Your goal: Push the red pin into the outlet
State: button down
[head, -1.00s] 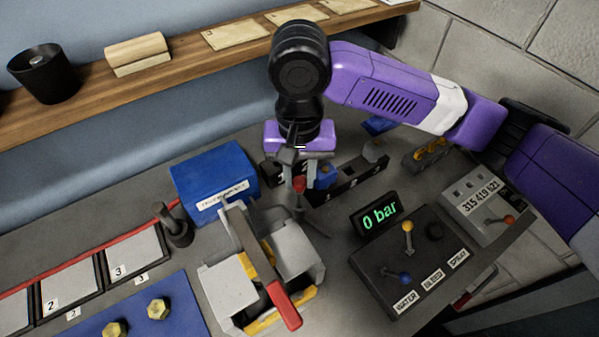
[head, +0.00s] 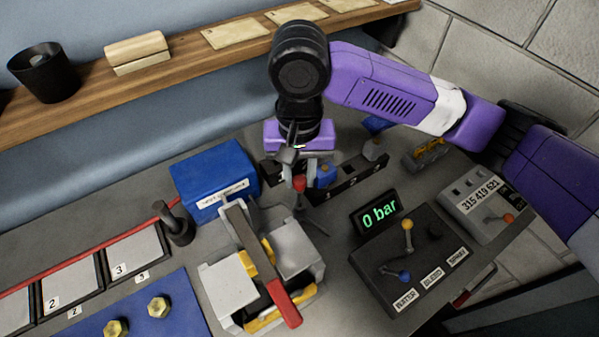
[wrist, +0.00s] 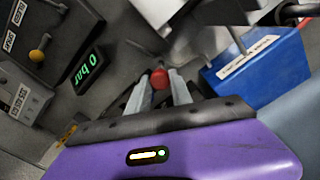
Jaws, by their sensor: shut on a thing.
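The red pin shows as a red rounded head (head: 299,184) in the head view, with a dark, thin part below it. In the wrist view the red head (wrist: 159,80) sits between my grey fingertips. My gripper (head: 302,174) points down behind the grey clamp-like unit and is shut on the red pin; it also shows in the wrist view (wrist: 157,75). I cannot make out the outlet's opening, nor tell whether the pin's lower end is in it.
A blue box (head: 213,172) stands left of my gripper. The grey unit with a red-tipped lever (head: 284,304) is in front. A black valve panel (head: 408,262) and a "0 bar" display (head: 378,214) are at right. A black numbered rack (head: 350,177) is close behind.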

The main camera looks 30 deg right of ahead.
aim_at(300, 190)
jog(key=shift+f+b, duration=1)
jog(key=shift+f, duration=1.95)
dwell(1.3)
jog(key=c, duration=0.7)
grip_release()
jog(key=shift+c, duration=0.2)
notch_tip(300, 190, up, 7)
jog(key=p, duration=0.7)
jog(key=shift+s, duration=0.1)
dwell(0.6)
